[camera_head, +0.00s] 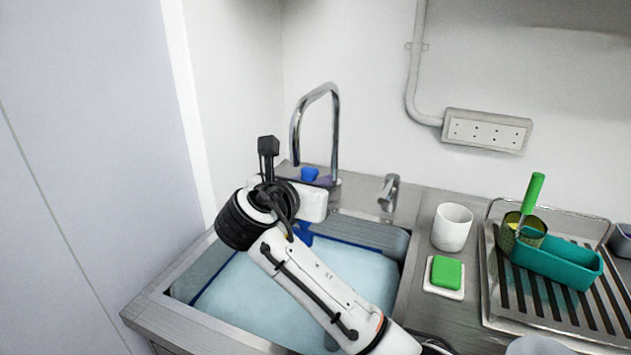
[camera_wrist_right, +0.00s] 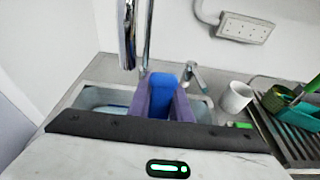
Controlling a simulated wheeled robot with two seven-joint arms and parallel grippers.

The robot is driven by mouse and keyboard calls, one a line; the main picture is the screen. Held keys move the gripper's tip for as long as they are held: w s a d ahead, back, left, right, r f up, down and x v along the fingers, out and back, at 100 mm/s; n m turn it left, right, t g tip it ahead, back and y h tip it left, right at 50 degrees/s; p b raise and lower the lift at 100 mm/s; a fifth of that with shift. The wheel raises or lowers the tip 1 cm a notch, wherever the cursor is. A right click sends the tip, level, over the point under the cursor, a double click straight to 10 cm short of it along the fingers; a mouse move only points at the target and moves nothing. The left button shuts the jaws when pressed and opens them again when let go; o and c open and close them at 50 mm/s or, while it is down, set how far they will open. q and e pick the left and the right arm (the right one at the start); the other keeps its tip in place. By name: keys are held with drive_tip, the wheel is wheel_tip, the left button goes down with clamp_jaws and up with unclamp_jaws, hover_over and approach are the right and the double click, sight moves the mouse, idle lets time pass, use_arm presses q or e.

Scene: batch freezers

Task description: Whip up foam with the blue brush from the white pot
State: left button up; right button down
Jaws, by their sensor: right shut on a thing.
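The white pot (camera_head: 452,227) stands empty-looking on the counter right of the sink, and it also shows in the right wrist view (camera_wrist_right: 236,97). My right gripper (camera_head: 318,180) is over the far part of the sink, shut on the blue brush (camera_wrist_right: 162,94), which sits between its purple fingers. In the head view a blue piece of the brush (camera_head: 310,173) shows at the fingers, and more blue shows below the wrist near the water. My wrist hides most of the brush and its lower end. The sink (camera_head: 165,322) holds pale blue water (camera_head: 235,285). My left gripper is out of view.
A curved tap (camera_head: 335,130) rises behind the gripper, with a smaller tap (camera_head: 389,192) to its right. A green sponge (camera_head: 446,271) lies near the pot. A drying rack (camera_head: 490,300) holds a teal container (camera_head: 560,262) and a green-handled strainer (camera_head: 528,215).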

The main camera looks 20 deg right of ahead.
drive_tip(key=shift+w+d+f, duration=1.35)
drive_tip(key=shift+w+f, duration=0.1)
drive_tip(key=shift+f, duration=1.05)
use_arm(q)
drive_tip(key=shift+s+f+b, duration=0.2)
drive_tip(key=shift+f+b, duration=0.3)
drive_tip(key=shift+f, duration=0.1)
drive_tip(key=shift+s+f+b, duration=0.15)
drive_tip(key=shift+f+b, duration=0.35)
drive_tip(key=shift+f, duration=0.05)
use_arm(e)
drive_tip(key=s+a+f, duration=0.1)
drive_tip(key=f, duration=0.5)
drive_tip(key=s+a+f, duration=0.1)
drive_tip(key=s+f, duration=0.1)
drive_tip(key=f, duration=0.5)
drive_tip(key=shift+a, duration=0.35)
drive_tip(key=shift+s, duration=0.1)
drive_tip(key=shift+r, duration=0.1)
